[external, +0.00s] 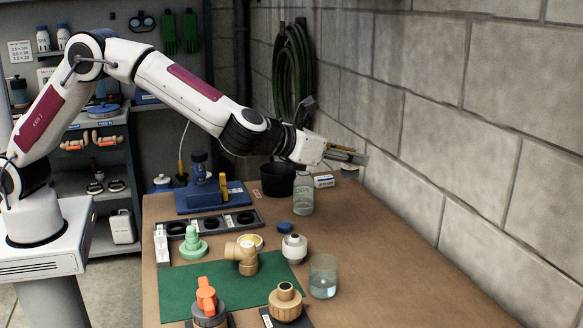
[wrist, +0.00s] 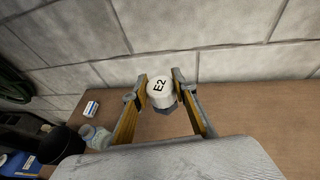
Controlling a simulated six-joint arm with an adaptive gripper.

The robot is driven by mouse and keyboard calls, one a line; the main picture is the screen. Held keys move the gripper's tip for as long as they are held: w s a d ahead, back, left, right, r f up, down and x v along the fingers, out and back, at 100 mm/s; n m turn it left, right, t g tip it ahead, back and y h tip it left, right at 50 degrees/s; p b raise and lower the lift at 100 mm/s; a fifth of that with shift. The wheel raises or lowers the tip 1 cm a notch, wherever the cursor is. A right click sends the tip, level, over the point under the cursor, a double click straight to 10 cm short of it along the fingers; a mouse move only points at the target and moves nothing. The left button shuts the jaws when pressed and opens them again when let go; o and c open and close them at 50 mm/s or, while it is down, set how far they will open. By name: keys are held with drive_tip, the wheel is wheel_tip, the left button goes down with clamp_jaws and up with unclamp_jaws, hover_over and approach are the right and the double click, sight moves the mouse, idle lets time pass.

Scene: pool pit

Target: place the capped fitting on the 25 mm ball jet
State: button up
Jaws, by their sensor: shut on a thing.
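My gripper (wrist: 162,84) is shut on a white capped piece (wrist: 160,95) marked "E2", seen between the yellow-sided fingers in the wrist view. A dark bluish part shows below its white top. In the external view my gripper (external: 350,156) is raised over the far right of the bench, near the block wall, and the held piece is barely visible there. A white and grey round fitting (external: 294,248) stands upright on the bench beside the green mat. No size label is readable, so I cannot tell which fitting is the 25 mm ball jet.
The green mat (external: 182,283) bears a tan elbow (external: 245,262); a green stepped fitting (external: 193,245) stands by its back edge. In front are an orange-handled valve (external: 207,300) and a tan union (external: 285,302). A beaker (external: 323,277), bottle (external: 303,195) and black pot (external: 278,180) stand nearby. The right bench is clear.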

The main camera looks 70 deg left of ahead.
drive_tip(key=s+d+m+h, duration=0.1)
drive_tip(key=s+d, duration=0.3)
drive_tip(key=s, duration=0.4)
hover_over(295, 240)
wheel_tip(295, 240, down, 2)
drive_tip(key=shift+f+h, duration=0.2)
drive_tip(key=shift+h, duration=0.1)
drive_tip(key=shift+f, duration=3.15)
drive_tip(key=shift+f, duration=1.85)
drive_tip(key=shift+f, duration=0.1)
